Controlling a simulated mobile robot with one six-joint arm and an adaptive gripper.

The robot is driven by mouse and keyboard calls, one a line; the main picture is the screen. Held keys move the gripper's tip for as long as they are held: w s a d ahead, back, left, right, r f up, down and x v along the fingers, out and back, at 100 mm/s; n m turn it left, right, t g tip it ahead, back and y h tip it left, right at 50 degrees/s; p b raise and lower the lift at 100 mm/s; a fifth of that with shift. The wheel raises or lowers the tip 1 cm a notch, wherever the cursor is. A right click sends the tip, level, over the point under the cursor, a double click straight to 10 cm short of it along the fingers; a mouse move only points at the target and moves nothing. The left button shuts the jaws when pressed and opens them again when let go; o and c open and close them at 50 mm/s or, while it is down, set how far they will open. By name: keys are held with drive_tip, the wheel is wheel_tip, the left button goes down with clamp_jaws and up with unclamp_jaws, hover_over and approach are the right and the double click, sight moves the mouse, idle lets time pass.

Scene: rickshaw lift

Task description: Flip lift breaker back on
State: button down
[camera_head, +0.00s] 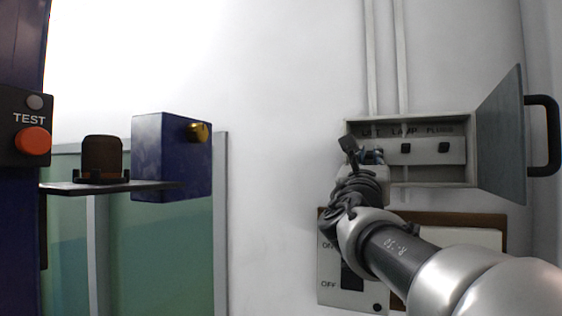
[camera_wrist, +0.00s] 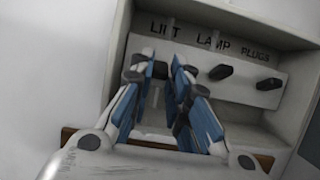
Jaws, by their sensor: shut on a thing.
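The open breaker box (camera_head: 440,175) is on the wall at right, with labels LIFT, LAMP and PLUGS; its panel also shows in the wrist view (camera_wrist: 245,93). The lift breaker (camera_wrist: 160,70) is a small dark lever under the LIFT label, mostly hidden by my fingers. My gripper (camera_head: 369,157) is at the left end of the panel, and in the wrist view its blue-padded fingers (camera_wrist: 160,78) are shut around this lever. The lamp breaker (camera_wrist: 220,72) and plugs breaker (camera_wrist: 269,84) stand free to its right. I cannot tell the lift breaker's position.
The box door (camera_head: 502,135) with its black handle (camera_head: 543,135) stands open at right. A switch plate (camera_head: 335,270) marked OFF is below the box. At left are a TEST panel with an orange button (camera_head: 33,140), a shelf (camera_head: 150,186) and a blue box (camera_head: 160,155).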

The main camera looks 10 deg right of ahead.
sight(370, 150)
drive_tip(key=shift+r+p, duration=0.1)
drive_tip(key=shift+p, duration=0.2)
drive_tip(key=r+g+p, duration=0.1)
drive_tip(key=p, duration=0.3)
drive_tip(key=shift+s+a+y, duration=0.1)
drive_tip(key=shift+y, duration=0.3)
drive_tip(key=g+y+p, duration=0.1)
drive_tip(key=p, duration=0.2)
drive_tip(key=shift+r+g, duration=0.35)
drive_tip(key=shift+g, duration=0.05)
drive_tip(key=shift+r+g+y+p, duration=0.5)
drive_tip(key=shift+g+y, duration=0.3)
drive_tip(key=shift+g, duration=0.3)
drive_tip(key=shift+r+g+y, duration=0.25)
drive_tip(key=shift+g+y, duration=0.15)
drive_tip(key=shift+g, duration=0.25)
drive_tip(key=shift+r+g+y, duration=0.25)
drive_tip(key=shift+g+y, duration=0.15)
drive_tip(key=shift+g, duration=0.25)
drive_tip(key=shift+w+r+g+y, duration=0.2)
drive_tip(key=shift+r+g+y, duration=0.1)
drive_tip(key=shift+g, duration=0.2)
drive_tip(key=c, duration=1.5)
unclamp_jaws()
drive_tip(key=shift+d+f, duration=0.1)
drive_tip(key=shift+d, duration=0.1)
